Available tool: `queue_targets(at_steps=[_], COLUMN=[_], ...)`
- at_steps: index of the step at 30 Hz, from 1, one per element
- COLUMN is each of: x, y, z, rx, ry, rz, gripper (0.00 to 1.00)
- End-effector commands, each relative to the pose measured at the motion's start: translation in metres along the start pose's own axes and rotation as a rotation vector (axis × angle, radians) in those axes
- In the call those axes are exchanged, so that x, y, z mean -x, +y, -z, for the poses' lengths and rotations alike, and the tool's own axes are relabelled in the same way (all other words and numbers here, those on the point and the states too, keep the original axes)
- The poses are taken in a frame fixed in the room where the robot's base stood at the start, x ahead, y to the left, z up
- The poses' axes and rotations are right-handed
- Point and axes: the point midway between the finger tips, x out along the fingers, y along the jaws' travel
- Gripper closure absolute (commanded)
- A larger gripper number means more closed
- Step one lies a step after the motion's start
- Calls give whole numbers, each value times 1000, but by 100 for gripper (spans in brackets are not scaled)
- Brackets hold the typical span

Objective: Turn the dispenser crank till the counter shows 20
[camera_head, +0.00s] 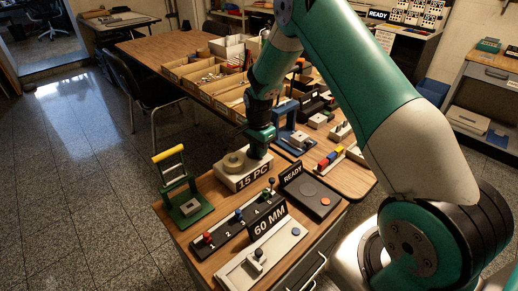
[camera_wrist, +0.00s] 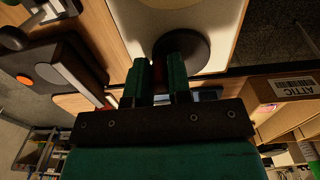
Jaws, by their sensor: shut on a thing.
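The dispenser (camera_head: 226,182) is a white box near the middle of the front bench, with a round beige disc on top. Its black counter plate (camera_head: 253,176) reads "15 PC". My gripper (camera_head: 259,153) is down at the right side of the dispenser's top. In the wrist view my gripper (camera_wrist: 159,72) has its two green fingers pointing at the dispenser's pale top (camera_wrist: 220,20), beside a dark round part (camera_wrist: 197,50). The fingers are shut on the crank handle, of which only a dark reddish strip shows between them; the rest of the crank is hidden.
A green press with yellow handle (camera_head: 168,155), a numbered lever strip (camera_head: 226,233), a "60 MM" slide gauge (camera_head: 236,279) and a "READY" box (camera_head: 322,203) stand around the dispenser. A blue-framed device (camera_head: 280,120) and wooden trays (camera_head: 190,76) are behind it.

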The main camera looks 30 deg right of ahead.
Motion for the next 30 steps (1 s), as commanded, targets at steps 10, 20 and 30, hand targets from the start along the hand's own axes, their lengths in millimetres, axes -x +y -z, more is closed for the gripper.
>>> queue_targets(at_steps=[10, 20, 30], x=[1, 15, 96], y=[-1, -1, -1], z=[1, 1, 1], rx=[0, 1, 0], ry=[2, 2, 3], rz=[3, 4, 7], gripper=[55, 55, 55])
